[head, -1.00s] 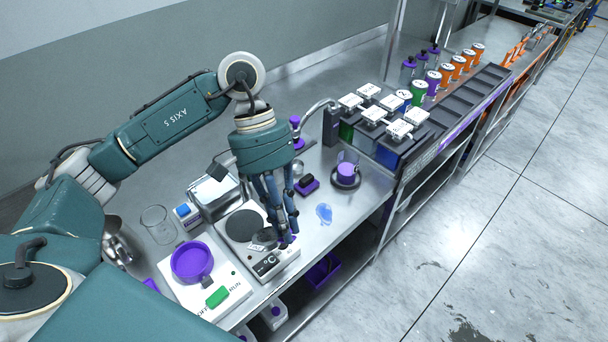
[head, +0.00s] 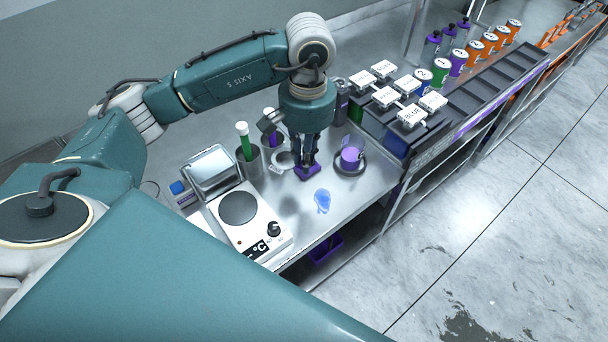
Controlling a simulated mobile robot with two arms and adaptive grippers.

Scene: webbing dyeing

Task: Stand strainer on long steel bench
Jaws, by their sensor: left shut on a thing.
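The strainer (head: 284,160), as far as I can tell, is the small pale round thing just left of my left fingertips, low over the long steel bench (head: 345,205). My left gripper (head: 307,163) points down and is shut; its grip on the strainer is mostly hidden by the fingers. A purple block (head: 309,174) shows right at the fingertips. I cannot tell whether the fingers or the strainer touch it or the bench. My right gripper is not in view.
A hotplate (head: 238,207) and a cup with a green tube (head: 246,150) stand to the left. A purple-filled beaker (head: 352,158) is close on the right. A blue puddle (head: 322,200) lies in front.

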